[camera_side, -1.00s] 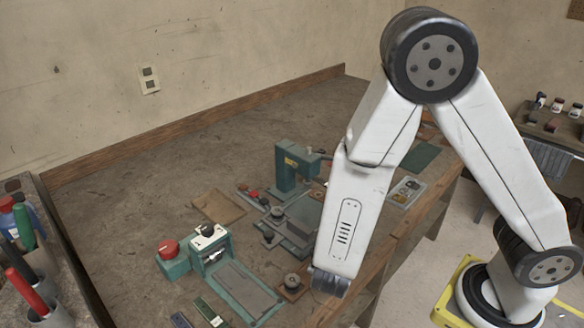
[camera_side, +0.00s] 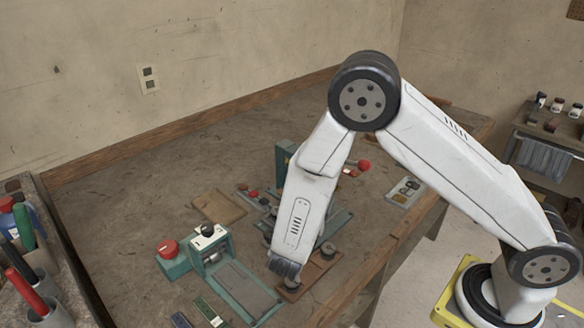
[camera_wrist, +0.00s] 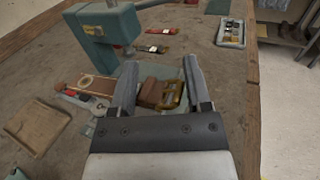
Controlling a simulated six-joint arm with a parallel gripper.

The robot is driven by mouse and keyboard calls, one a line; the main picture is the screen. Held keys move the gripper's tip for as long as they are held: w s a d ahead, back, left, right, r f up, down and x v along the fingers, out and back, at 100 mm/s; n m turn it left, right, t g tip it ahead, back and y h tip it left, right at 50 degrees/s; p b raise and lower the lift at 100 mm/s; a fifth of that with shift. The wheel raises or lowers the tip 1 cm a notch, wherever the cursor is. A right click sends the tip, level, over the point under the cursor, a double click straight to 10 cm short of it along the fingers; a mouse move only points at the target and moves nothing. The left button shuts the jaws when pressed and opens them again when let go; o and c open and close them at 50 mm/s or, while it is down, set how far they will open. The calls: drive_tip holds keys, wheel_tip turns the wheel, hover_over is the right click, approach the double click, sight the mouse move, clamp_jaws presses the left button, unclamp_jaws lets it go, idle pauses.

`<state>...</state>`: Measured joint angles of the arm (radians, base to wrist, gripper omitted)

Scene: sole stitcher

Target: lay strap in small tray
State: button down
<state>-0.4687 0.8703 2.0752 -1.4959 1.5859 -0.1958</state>
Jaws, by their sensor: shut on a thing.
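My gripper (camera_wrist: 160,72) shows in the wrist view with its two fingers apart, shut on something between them. A brown leather-like piece (camera_wrist: 151,93) shows between the fingers and I take it for the strap; its full outline is hidden. A yellow-edged piece (camera_wrist: 173,96) shows beside it. In the side view my wrist end is low over the bench, and the fingertips and held thing cannot be made out. A small grey tray with compartments (camera_side: 404,192) lies near the bench's right edge; it also shows in the wrist view (camera_wrist: 231,32), beyond my gripper.
A green machine (camera_wrist: 105,25) stands ahead-left of my gripper in the wrist view. A flat brown tray (camera_side: 218,207) lies left of it. The bench's back is clear.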

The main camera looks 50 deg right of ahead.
drive_tip(key=shift+w+f, duration=1.65)
drive_tip(key=shift+f, duration=0.3)
drive_tip(key=shift+w+f, duration=0.5)
drive_tip(key=shift+f, duration=1.5)
drive_tip(key=shift+f, duration=0.1)
unclamp_jaws()
drive_tip(key=shift+f, duration=0.1)
drive_tip(key=v, duration=0.5)
drive_tip(key=shift+r, duration=3.55)
